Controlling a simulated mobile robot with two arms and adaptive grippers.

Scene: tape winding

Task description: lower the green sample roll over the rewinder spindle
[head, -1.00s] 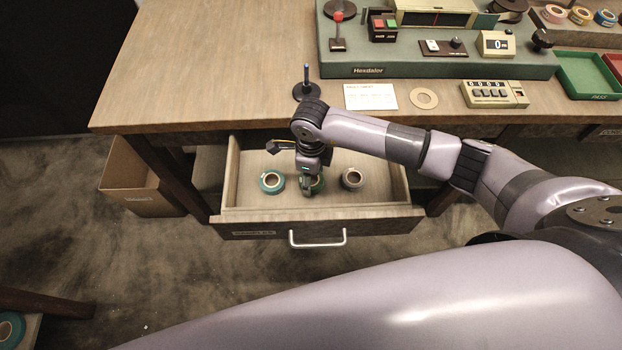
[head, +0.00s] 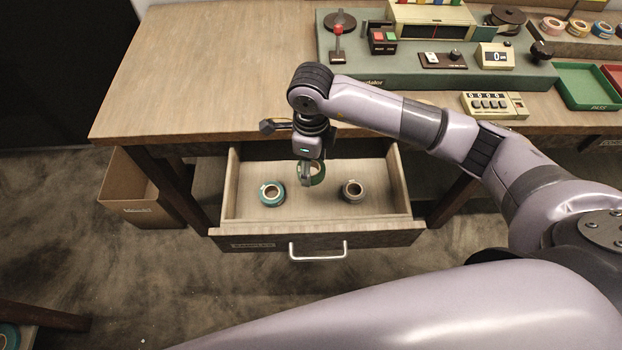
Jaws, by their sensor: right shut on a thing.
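The green sample roll (head: 319,172) is in the jaws of my right gripper (head: 307,178), raised above the open drawer (head: 324,238). The gripper points down and partly covers the roll. A teal roll (head: 272,196) lies in the drawer to its left and a grey roll (head: 353,193) to its right. No upright spindle is clearly visible now; my right wrist covers the table spot where a dark-based pin stood earlier. I cannot tell whether that pin is the rewinder spindle. My left gripper is not in view.
A green machine base (head: 430,75) with dark discs, a red-knobbed lever (head: 338,38) and buttons stands at the table's back. A counter box (head: 494,105) and green tray (head: 585,86) are at right. The table's left part (head: 200,80) is clear. A cardboard box (head: 140,200) stands below.

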